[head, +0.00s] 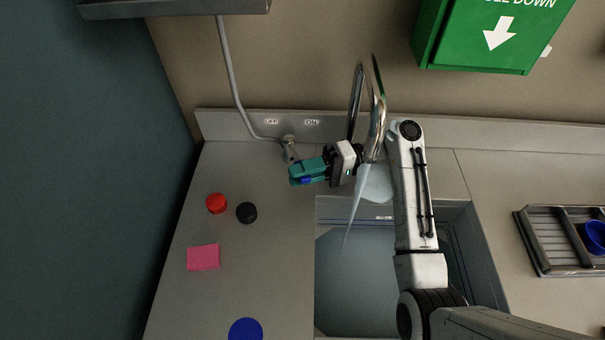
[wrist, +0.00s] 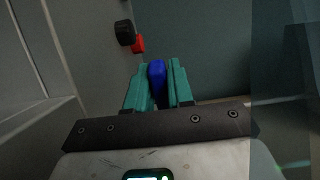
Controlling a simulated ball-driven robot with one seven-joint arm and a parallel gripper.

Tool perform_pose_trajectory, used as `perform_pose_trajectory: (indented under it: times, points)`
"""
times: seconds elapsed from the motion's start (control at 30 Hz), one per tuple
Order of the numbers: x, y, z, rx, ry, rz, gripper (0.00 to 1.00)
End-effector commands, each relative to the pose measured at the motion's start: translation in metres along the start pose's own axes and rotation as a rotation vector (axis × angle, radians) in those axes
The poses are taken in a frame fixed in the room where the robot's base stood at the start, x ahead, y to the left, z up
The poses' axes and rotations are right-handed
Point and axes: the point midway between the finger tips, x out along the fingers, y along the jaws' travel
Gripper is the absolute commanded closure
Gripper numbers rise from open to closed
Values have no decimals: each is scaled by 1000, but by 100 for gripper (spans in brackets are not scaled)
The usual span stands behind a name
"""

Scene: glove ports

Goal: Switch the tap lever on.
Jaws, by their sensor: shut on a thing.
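The tap (head: 378,125) is a tall chrome gooseneck at the back of the sink. A pale streak (head: 352,218) below its spout looks like running water. A grey metal lever base (head: 289,149) stands to its left, below the OFF and ON labels. My gripper (head: 293,174) has teal fingers, just in front of that base. The fingers are shut on a blue piece, which shows between them in the wrist view (wrist: 157,72). It appears to be the tap lever's grip; the fingers hide where it joins the base.
A red knob (head: 216,203), a black knob (head: 246,212), a pink block (head: 203,257) and a blue disc (head: 245,330) lie on the left counter. A rack (head: 533,248) with a blue bowl (head: 595,236) stands right of the sink (head: 460,225). A green box (head: 485,35) hangs above.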

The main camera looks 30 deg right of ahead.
Motion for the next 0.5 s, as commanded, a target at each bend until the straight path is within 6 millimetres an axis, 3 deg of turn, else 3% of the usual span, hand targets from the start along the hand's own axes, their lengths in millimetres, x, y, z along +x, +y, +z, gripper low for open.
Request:
perform_pose_trajectory:
  times: [0.5]
  points:
    - [0, 1, 0, 3, -58, 1, 100]
